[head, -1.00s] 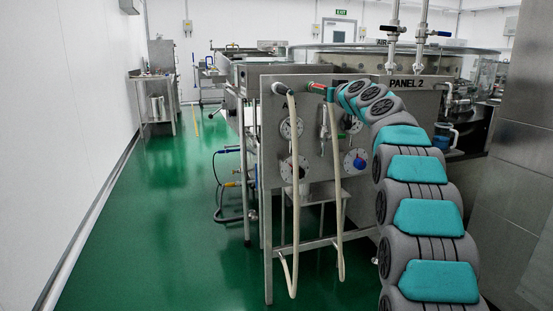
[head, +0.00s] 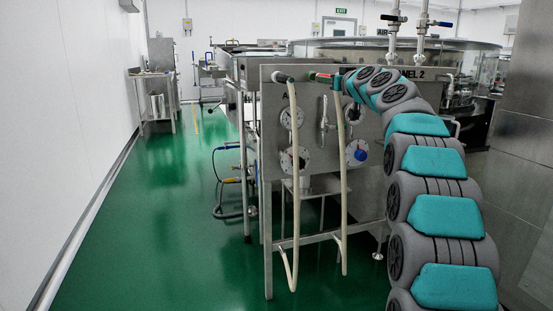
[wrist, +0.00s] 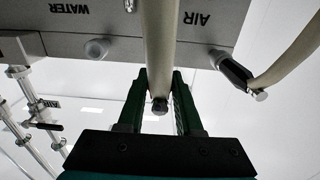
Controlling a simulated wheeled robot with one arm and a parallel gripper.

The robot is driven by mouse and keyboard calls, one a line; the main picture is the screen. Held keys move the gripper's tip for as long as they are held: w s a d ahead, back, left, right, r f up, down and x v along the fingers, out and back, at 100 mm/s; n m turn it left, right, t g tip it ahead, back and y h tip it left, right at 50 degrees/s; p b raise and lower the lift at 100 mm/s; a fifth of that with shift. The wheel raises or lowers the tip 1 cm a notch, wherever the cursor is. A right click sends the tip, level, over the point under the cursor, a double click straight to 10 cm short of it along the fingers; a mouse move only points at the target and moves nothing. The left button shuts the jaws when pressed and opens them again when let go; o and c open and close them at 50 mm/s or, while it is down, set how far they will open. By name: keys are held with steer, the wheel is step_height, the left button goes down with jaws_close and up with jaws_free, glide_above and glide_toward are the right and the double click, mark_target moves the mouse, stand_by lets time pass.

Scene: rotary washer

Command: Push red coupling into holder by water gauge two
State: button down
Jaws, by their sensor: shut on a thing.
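The red coupling (head: 321,76) is at the upper end of the right pale hose (head: 343,170), at the top of the steel panel's front in the head view. My gripper (head: 338,81) is at its right and closed on it. Several gauges sit on the panel, including a dial with a blue centre (head: 358,152). A pale round fitting (wrist: 97,48) is near the WATER label. The holder cannot be made out for certain.
A second pale hose (head: 291,180) hangs at left from a black coupling (head: 284,77), also seen near AIR in the wrist view (wrist: 236,75). Steel pipes with valves (head: 393,25) stand behind my arm. Green floor (head: 150,230) is clear at left.

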steer(key=shift+b+v, duration=1.15)
steer(key=shift+v, duration=0.2)
steer(key=shift+s, duration=0.1)
steer(key=shift+s+d+b, duration=0.2)
steer(key=shift+s+b, duration=0.4)
steer(key=shift+b, duration=0.1)
steer(key=shift+d, duration=0.1)
steer(key=shift+w+d, duration=0.2)
steer(key=shift+d, duration=0.4)
steer(key=shift+w+d, duration=0.2)
steer(key=shift+d, duration=0.4)
steer(key=shift+w+d, duration=0.25)
steer(key=shift+d, duration=0.4)
steer(key=shift+w+d+p, duration=0.3)
steer(key=shift+d, duration=0.65)
steer(key=shift+w+d+p, duration=0.3)
steer(key=shift+d, duration=0.65)
